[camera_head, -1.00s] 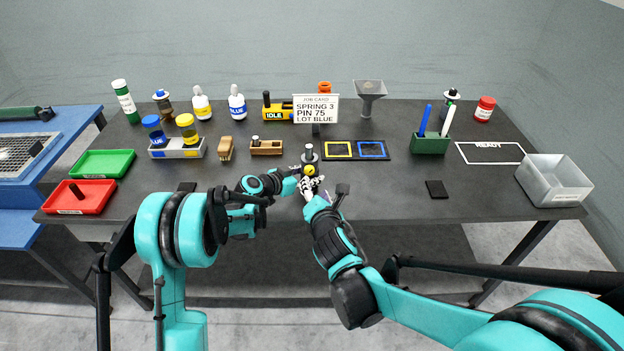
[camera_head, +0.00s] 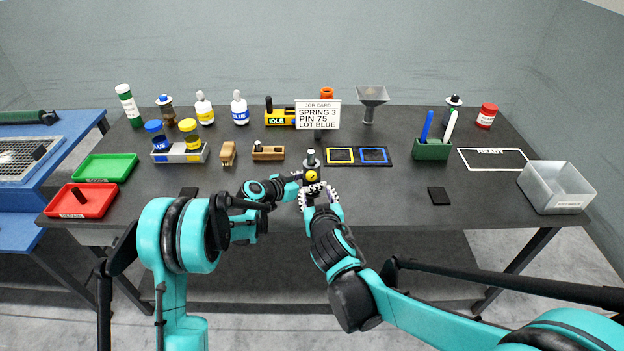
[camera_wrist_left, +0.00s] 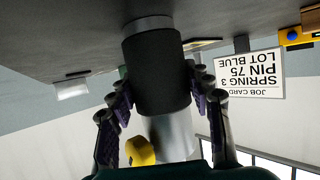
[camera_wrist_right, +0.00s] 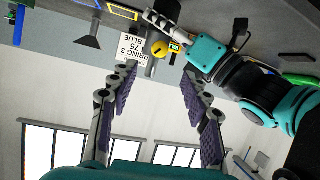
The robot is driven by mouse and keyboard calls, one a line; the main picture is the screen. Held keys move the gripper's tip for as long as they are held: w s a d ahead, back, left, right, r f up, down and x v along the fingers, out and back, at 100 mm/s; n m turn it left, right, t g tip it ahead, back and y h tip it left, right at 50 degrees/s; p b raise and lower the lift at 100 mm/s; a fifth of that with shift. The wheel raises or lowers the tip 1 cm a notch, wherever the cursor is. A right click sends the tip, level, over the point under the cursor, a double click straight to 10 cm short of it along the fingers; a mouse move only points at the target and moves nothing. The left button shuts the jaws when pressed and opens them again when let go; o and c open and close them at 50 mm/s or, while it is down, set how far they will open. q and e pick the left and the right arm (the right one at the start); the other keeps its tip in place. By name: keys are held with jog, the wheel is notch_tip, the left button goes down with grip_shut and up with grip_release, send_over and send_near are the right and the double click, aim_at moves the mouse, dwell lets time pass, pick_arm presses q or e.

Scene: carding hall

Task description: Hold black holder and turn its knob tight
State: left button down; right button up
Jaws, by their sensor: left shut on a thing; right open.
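The black holder (camera_wrist_left: 160,75) stands upright near the table's front middle. Grey metal shows above and below its black band in the left wrist view. Its yellow knob (camera_head: 312,176) faces my side. My left gripper (camera_head: 301,178) comes in from the left and is shut on the holder; its fingers lie on both sides of it in the left wrist view. My right gripper (camera_wrist_right: 153,85) is open and empty in front of the knob. In the right wrist view the knob (camera_wrist_right: 160,48) shows beyond the fingertips, apart from them.
The job card (camera_head: 318,114) stands behind the holder. A mat with yellow and blue squares (camera_head: 358,156) lies to its right, and a wooden block (camera_head: 268,153) to its left. A dark pad (camera_head: 438,196) lies at right; the table around it is mostly clear.

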aim_at(312, 177)
jog(key=w+f+m, duration=0.1)
jog(key=w, duration=0.2)
jog(key=w+f+m, duration=0.1)
jog(key=w+f, duration=0.1)
jog(key=w, duration=0.2)
jog(key=w+a+f+m, duration=0.1)
jog(key=w, duration=0.3)
jog(key=shift+a+f, duration=0.1)
jog(key=shift+f, duration=0.1)
grip_shut()
